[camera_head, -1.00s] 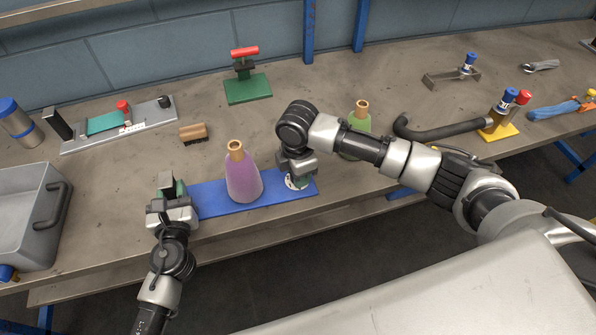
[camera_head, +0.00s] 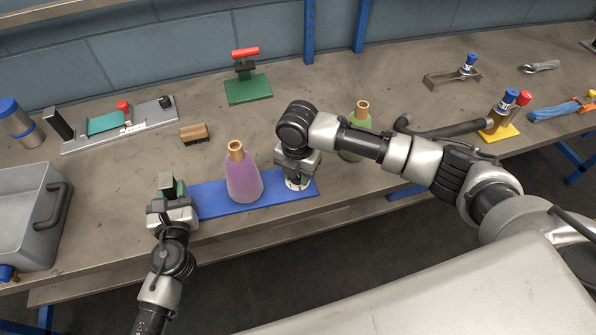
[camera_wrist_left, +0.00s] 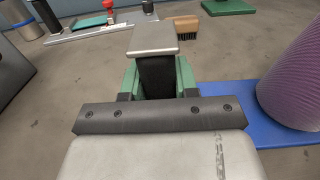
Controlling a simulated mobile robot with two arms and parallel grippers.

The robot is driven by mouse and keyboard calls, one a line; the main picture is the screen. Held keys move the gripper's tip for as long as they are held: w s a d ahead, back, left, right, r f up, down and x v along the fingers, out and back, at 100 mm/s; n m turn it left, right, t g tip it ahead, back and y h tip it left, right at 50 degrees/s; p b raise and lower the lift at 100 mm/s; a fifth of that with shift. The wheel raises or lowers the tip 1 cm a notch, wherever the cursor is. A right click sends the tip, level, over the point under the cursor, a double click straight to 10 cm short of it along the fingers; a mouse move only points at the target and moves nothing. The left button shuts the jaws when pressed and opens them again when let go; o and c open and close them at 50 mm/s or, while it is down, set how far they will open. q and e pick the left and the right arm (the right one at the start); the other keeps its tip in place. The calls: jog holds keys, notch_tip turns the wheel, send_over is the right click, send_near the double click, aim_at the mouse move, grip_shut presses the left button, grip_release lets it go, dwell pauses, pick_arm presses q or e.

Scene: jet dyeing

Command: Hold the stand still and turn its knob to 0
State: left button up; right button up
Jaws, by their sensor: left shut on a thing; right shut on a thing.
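The stand is a flat blue base (camera_head: 213,199) carrying a purple cone (camera_head: 243,178) with a tan tip. At its left end a dark post with a grey cap (camera_head: 166,182) rises; the left wrist view shows the post (camera_wrist_left: 154,76) between green finger pads. My left gripper (camera_head: 173,200) is shut on this post. At the right end is a white dial (camera_head: 297,186). My right gripper (camera_head: 297,174) points down over the dial, shut on the knob. The gripper hides the knob and most of the dial, so its reading cannot be seen.
A green bottle-shaped cone (camera_head: 358,140) stands behind my right arm. A grey bin (camera_head: 28,215) is at left. A wooden brush (camera_head: 193,133), a green stand with red handle (camera_head: 248,90) and a grey plate fixture (camera_head: 80,145) lie behind. The bench's front edge is close.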

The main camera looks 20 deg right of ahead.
dwell(0.3)
jog(key=o, duration=0.9)
jog(key=shift+o, duration=0.2)
notch_tip(320, 180, up, 12)
dwell(0.3)
